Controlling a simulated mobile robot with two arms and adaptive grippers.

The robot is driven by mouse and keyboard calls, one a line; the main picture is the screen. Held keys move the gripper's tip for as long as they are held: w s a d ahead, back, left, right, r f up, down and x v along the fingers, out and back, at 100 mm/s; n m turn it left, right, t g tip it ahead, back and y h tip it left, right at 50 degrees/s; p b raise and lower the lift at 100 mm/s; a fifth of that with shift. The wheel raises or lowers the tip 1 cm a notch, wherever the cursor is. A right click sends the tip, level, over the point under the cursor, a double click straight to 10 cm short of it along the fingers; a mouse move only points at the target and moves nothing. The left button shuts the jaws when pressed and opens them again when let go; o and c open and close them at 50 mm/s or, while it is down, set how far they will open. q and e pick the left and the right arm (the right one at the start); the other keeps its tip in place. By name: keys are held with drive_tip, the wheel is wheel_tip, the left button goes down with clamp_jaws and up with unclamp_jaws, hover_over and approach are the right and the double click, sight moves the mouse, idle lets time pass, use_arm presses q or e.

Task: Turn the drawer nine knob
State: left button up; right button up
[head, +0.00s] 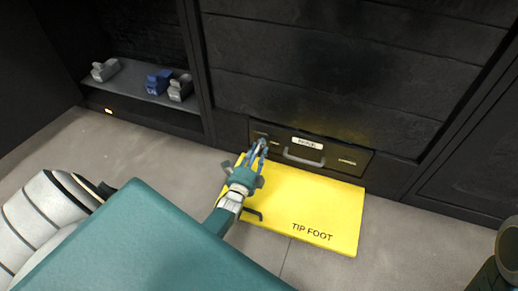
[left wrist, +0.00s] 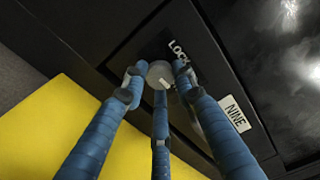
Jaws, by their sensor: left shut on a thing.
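The drawer (head: 345,160) is a low dark drawer front at floor level with a pale handle (head: 303,157) and a white label. The label reads NINE (left wrist: 236,113) in the left wrist view. A round grey knob (left wrist: 160,72) with a small pale mark sits at the drawer's left end, beside the printed word LOCK (left wrist: 179,50). My left gripper (head: 261,148) reaches down to it; its blue fingers (left wrist: 158,82) are closed around the knob. The fingers hide part of the knob. My right gripper does not show.
A yellow board (head: 300,205) marked TIP FOOT lies on the floor in front of the drawer, under my left gripper. A shelf (head: 130,88) at the left holds grey and blue objects (head: 158,82). Grey floor (head: 150,150) is clear left of the board.

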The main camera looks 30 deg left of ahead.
use_arm(q)
drive_tip(key=shift+a+m, duration=0.1)
drive_tip(key=shift+m, duration=0.2)
idle(0.4)
drive_tip(key=o, duration=1.2)
drive_tip(key=shift+c, duration=0.2)
wheel_tip(320, 180, up, 10)
drive_tip(key=shift+f, duration=0.1)
